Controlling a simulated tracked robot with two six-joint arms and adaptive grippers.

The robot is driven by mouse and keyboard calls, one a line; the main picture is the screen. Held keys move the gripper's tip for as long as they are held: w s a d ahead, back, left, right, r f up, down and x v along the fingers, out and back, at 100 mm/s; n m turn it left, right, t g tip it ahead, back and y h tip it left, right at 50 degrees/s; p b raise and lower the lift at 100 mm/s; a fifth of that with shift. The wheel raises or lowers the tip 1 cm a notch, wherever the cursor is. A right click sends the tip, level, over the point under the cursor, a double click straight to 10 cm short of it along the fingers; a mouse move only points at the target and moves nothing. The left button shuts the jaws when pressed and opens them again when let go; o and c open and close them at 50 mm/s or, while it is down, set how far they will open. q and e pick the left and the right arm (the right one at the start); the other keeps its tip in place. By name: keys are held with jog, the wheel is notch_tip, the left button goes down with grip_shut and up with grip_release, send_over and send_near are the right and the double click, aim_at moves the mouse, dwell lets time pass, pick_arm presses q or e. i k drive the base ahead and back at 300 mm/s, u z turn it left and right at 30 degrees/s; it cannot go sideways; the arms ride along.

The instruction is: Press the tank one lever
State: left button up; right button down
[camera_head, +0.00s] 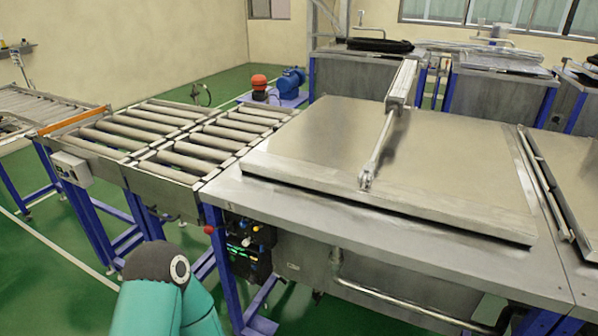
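A steel tank stands at the centre right, with its broad lid (400,165) lying almost flat on top. A pneumatic cylinder (402,84) above the lid has its rod reaching down to a bracket on the lid. Below the tank's left front corner is a dark valve panel (248,245) with small coloured parts. A small red knob (208,229) shows at its upper left; I cannot tell for sure which part is the tank one lever. A teal arm of mine with a dark joint rises at the bottom, close to the panel. Neither gripper shows.
A roller conveyor (180,140) on blue legs adjoins the tank on the left, with a grey control box (71,168) on its side. A pipe (380,295) runs along the tank's front. Another lid (575,175) lies at the right edge. Green floor is free at lower left.

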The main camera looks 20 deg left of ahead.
aim_at(208, 229)
jog(key=u, duration=1.2)
jog(key=i, duration=0.15)
jog(key=z, duration=2.9)
jog(key=k, duration=1.15)
jog(key=z, duration=2.6)
jog(key=i, duration=0.1)
jog(key=u, duration=4.15)
jog(key=i, duration=0.3)
jog(key=u, duration=0.1)
